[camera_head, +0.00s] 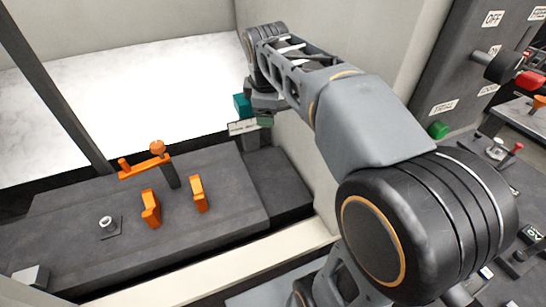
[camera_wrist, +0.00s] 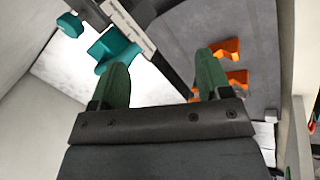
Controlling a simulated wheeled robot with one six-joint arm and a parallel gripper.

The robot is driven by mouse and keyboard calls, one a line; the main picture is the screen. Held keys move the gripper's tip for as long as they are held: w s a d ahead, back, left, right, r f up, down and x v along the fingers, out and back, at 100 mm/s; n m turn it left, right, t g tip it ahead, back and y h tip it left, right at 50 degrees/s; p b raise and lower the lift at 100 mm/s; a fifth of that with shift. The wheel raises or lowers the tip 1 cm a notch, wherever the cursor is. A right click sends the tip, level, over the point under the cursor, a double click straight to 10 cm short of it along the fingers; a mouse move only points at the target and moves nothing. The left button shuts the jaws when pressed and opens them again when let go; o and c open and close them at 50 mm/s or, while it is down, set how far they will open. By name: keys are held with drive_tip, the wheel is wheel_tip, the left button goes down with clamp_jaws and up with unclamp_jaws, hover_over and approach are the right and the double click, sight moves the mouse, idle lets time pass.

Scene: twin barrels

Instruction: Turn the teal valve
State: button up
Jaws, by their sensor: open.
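The teal valve (camera_wrist: 112,48) shows in the wrist view at upper left, as a blocky handle beside a grey bar. A second, smaller teal piece (camera_wrist: 70,24) is farther left. In the head view a teal block (camera_head: 242,105) shows beside the end of my arm, partly hidden by it. My gripper (camera_wrist: 163,72) is open, its two green fingers wide apart with nothing between them that I can see held. The left fingertip overlaps the valve's lower edge in the wrist view; I cannot tell whether they touch. One green finger also shows in the head view.
A dark console (camera_head: 225,220) carries an orange lever (camera_head: 146,166) and two orange handles (camera_head: 151,208). A small labelled plate (camera_head: 242,128) stands near the arm's end. At right, a panel has a green button (camera_head: 438,130) and a red knob (camera_head: 530,80). A pale wall stands close behind my arm.

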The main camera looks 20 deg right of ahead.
drive_tip(key=s+a+f+m+y+b, duration=0.1)
drive_tip(key=s+a+f+m, duration=0.1)
drive_tip(key=s+f+m, duration=0.5)
drive_tip(key=shift+s+a+f+m, duration=0.2)
drive_tip(key=shift+s+m, duration=0.1)
drive_tip(key=shift+s, duration=0.8)
